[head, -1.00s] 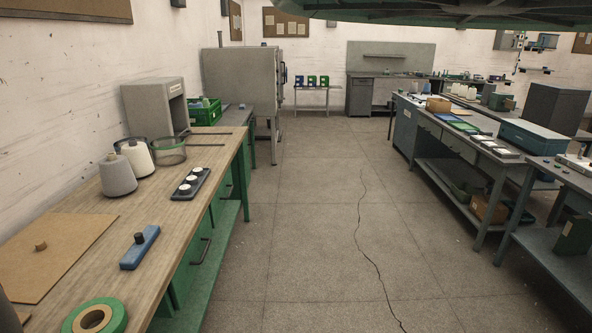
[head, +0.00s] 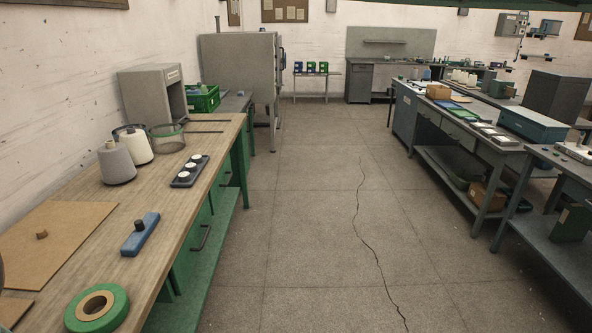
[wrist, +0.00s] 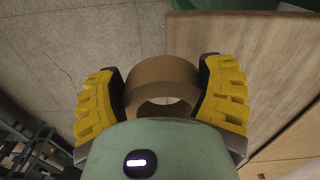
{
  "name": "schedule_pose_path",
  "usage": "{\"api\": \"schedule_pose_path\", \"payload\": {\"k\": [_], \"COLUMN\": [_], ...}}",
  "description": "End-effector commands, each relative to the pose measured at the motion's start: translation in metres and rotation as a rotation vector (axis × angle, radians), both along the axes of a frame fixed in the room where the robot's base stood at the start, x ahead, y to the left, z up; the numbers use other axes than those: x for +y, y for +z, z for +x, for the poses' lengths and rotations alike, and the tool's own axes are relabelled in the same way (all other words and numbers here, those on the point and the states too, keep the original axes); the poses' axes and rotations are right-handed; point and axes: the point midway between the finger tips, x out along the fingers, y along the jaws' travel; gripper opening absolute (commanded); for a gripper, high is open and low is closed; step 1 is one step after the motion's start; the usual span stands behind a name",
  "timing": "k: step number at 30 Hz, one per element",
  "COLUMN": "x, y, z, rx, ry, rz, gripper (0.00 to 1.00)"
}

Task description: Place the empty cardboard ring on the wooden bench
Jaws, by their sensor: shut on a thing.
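The empty cardboard ring (wrist: 162,77) is plain brown and hollow. In the wrist view it sits between the two yellow-padded fingers of my gripper (wrist: 161,88), which is shut on it. The lower part of the ring is hidden behind the gripper's body. The wooden bench (head: 158,215) runs along the left in the head view. In the wrist view its pale top (wrist: 225,35) lies below and to the right of the ring, with floor to the left. I cannot tell the height of the ring over it. My gripper does not show in the head view.
On the bench are a green tape roll (head: 122,310), a blue block with a dark knob (head: 142,236), a brown board (head: 60,240), a dark tray of white pieces (head: 188,172) and yarn cones (head: 115,165). Bare wood shows between them. The aisle floor (head: 310,220) is clear.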

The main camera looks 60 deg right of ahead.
Motion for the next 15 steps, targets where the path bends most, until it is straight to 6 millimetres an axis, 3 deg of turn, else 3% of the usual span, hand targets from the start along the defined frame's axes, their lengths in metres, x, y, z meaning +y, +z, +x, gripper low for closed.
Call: {"api": "schedule_pose_path", "payload": {"k": [6,15], "x": [-0.018,-0.020], "y": [-0.001,-0.001], "z": [-0.023,-0.025], "rx": [-0.001,-0.002], "ry": [-0.097,-0.121], "rz": [-0.001,0.001], "gripper": [0.33,0.33]}}
